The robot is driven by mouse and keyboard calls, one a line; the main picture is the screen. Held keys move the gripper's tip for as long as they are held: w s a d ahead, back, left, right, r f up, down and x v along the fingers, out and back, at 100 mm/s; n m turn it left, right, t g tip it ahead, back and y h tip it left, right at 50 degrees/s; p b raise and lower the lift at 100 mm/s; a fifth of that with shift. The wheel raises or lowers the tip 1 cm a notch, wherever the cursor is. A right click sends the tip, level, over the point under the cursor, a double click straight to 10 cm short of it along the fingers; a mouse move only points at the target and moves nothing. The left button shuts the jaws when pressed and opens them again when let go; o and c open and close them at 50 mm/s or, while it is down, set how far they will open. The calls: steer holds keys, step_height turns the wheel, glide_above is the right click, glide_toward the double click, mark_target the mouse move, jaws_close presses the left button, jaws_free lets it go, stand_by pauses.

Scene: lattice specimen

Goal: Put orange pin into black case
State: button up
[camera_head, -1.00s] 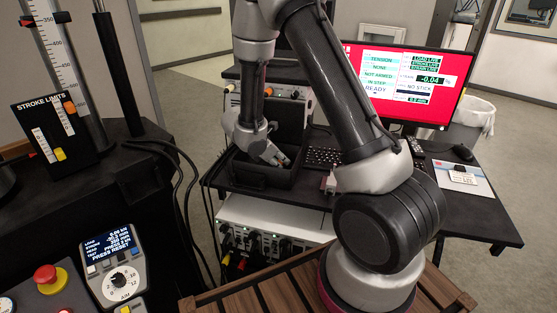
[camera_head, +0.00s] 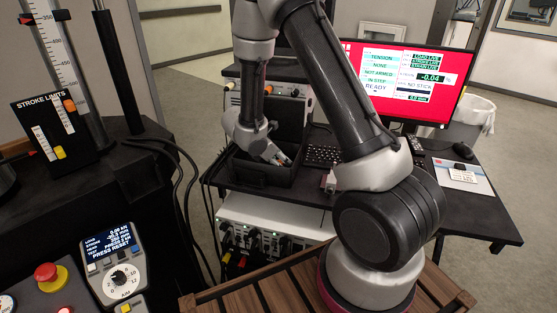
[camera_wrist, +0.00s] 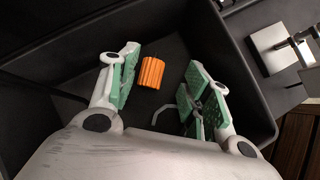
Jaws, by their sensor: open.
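The orange pin (camera_wrist: 152,73) is a short ribbed cylinder lying on the floor of the black case (camera_wrist: 236,70) in the wrist view. My gripper (camera_wrist: 158,84) is open, with its green-padded fingers apart on either side of the pin, and no contact with it shows. In the head view my gripper (camera_head: 282,160) reaches down into the black case (camera_head: 262,180) on the table. The pin cannot be made out clearly there. A thin grey hook-shaped item (camera_wrist: 165,113) lies between the fingers in the wrist view.
The case walls stand close around my gripper. A keyboard (camera_head: 325,156), a monitor (camera_head: 405,85) and a mouse (camera_head: 462,151) are to the right on the table (camera_head: 480,210). A small metal fixture (camera_wrist: 275,48) is outside the case. The stroke limits panel (camera_head: 50,130) stands at left.

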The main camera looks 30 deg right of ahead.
steer(key=o, duration=0.5)
steer(key=shift+c, duration=0.2)
steer(key=shift+v, duration=2.5)
steer(key=shift+a, duration=0.1)
steer(key=v, duration=1.2)
